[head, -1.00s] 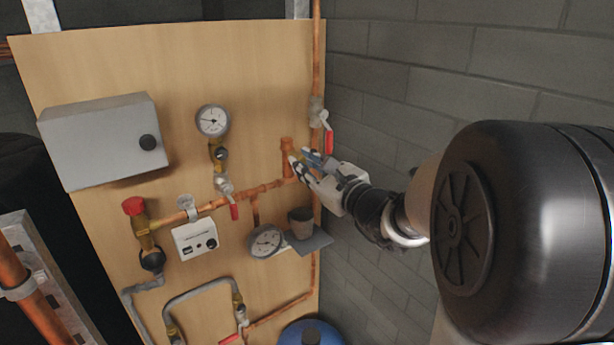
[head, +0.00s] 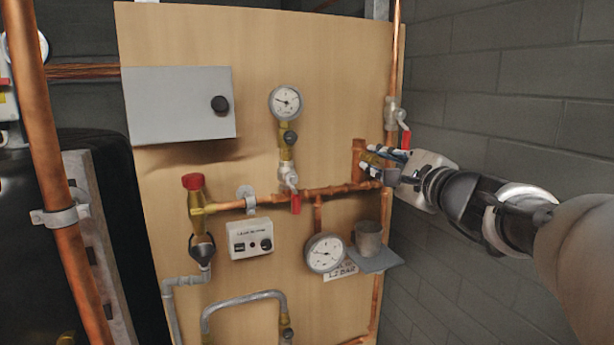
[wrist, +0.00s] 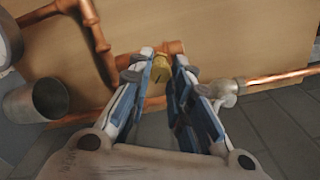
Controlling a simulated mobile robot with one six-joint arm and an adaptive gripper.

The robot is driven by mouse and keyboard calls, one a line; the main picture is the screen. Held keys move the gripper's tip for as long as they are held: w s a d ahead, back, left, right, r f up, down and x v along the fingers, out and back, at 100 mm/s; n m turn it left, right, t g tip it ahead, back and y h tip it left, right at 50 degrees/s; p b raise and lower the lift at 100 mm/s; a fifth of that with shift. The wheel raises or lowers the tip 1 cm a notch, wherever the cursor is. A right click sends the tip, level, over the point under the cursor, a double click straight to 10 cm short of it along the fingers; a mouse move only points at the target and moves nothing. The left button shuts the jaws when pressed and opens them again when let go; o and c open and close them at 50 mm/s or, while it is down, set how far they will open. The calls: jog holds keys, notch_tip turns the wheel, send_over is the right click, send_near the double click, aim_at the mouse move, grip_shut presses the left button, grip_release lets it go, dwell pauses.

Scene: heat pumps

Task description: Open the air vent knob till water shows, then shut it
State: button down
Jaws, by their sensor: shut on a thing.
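My gripper (head: 376,163) is at the upper right of the wooden board, with its fingers around the brass air vent knob (wrist: 160,69) at the end of a short copper pipe piece. In the wrist view, the blue-padded fingers (wrist: 161,82) stand on both sides of the brass part, which shows between their tips. In the head view the fingers cover most of the knob. The short copper stub (head: 358,158) rises beside it from the horizontal copper pipe. I see no water at the vent in either view.
A grey metal cup (head: 368,238) stands on a small grey shelf (head: 382,262) below the vent. A red-handled valve (head: 404,138) is close above my gripper. A pressure gauge (head: 325,254) hangs left of the shelf. The block wall (head: 500,95) is close on the right.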

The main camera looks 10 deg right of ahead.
jog(key=shift+r, duration=0.1)
dwell(0.4)
jog(key=c, duration=1.4)
grip_release()
